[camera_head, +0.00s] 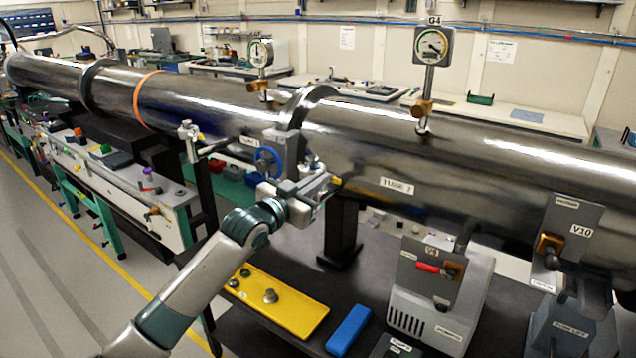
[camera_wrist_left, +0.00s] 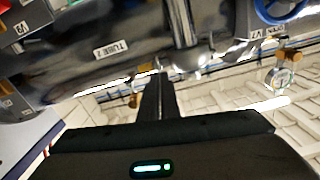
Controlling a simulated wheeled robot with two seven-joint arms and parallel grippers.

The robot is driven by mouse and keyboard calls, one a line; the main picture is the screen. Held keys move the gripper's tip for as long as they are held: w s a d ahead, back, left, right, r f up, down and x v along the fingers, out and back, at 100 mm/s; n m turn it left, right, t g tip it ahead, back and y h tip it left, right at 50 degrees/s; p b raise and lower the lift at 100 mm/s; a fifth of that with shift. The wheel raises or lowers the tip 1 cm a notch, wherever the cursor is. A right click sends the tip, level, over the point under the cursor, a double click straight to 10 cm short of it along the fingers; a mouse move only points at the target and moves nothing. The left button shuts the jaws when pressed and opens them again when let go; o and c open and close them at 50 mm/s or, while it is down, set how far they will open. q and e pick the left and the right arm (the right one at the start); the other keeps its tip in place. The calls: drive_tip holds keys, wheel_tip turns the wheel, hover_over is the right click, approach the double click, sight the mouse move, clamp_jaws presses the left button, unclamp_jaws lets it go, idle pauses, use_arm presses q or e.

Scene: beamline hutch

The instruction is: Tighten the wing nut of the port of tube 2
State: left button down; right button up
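Tube 2 (camera_head: 470,190) is the long shiny steel tube on the right, with a "TUBE 2" label (camera_head: 397,186) on its side; the label also shows in the left wrist view (camera_wrist_left: 112,48). My left gripper (camera_head: 322,186) is at the tube's near side, left of the label and just right of the blue handwheel. In the left wrist view its dark fingers (camera_wrist_left: 158,92) lie close together, with their tips beside a bright metal fitting (camera_wrist_left: 190,58). I cannot make out the wing nut, nor whether anything is between the fingertips. My right gripper is out of view.
The blue handwheel (camera_head: 268,161) stands close to my left gripper. Gauge G4 (camera_head: 432,45) rises above tube 2.

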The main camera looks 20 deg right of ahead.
use_arm(q)
drive_tip(key=m+b, duration=0.1)
drive_tip(key=m, duration=0.2)
drive_tip(key=m+b, duration=0.2)
drive_tip(key=m, duration=0.1)
drive_tip(key=s+f+m+b, duration=0.1)
drive_tip(key=m+b, duration=0.1)
drive_tip(key=m, duration=0.1)
drive_tip(key=shift+d+m, duration=0.35)
drive_tip(key=shift+m, duration=0.05)
drive_tip(key=m, duration=0.2)
drive_tip(key=shift+f+m+b, duration=0.25)
drive_tip(key=shift+m+b, duration=0.05)
drive_tip(key=shift+b, duration=0.05)
drive_tip(key=m, duration=0.3)
drive_tip(key=shift+s+d+f+m, duration=0.1)
drive_tip(key=shift+f+m, duration=0.4)
drive_tip(key=shift+m, duration=0.95)
drive_tip(key=shift+f+m, duration=0.15)
drive_tip(key=shift+m, duration=1.05)
drive_tip(key=shift+f+m, duration=0.2)
drive_tip(key=shift+m, duration=0.95)
